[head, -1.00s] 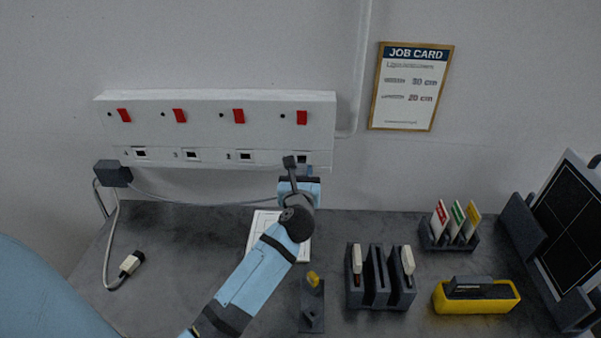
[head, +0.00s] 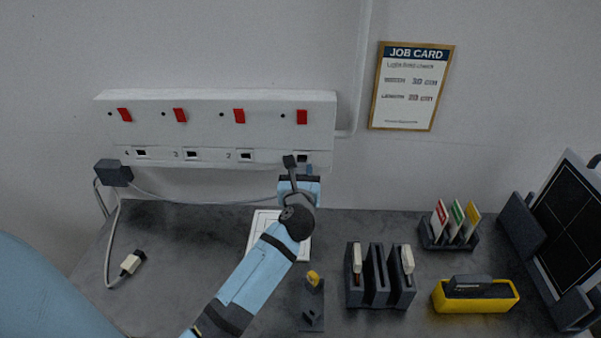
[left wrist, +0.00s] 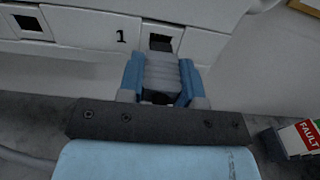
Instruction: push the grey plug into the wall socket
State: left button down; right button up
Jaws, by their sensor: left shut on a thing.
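My left gripper (head: 307,172) is in front of the white wall socket panel (head: 215,128), at its right end. In the left wrist view its blue fingers (left wrist: 160,82) are shut on the ribbed grey plug (left wrist: 160,72). The plug points at the dark opening of socket 1 (left wrist: 160,42). Its front end is at or just below the opening; I cannot tell if it touches or has entered. In the head view the gripper mostly hides the plug, and socket 1 (head: 302,158) shows just above. My right gripper is out of view.
A grey adapter box (head: 113,174) with cables is at the panel's left end. A dark rack (head: 380,278), card holder (head: 447,236) and yellow tray (head: 476,298) stand to the right. A small stand (head: 312,303) is near my arm.

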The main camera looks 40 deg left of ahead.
aim_at(301, 162)
pick_arm(q)
jog(key=shift+x, duration=1.55)
jog(key=c, duration=0.7)
grip_release()
jog(key=b+v, duration=0.1)
jog(key=v, duration=1.1)
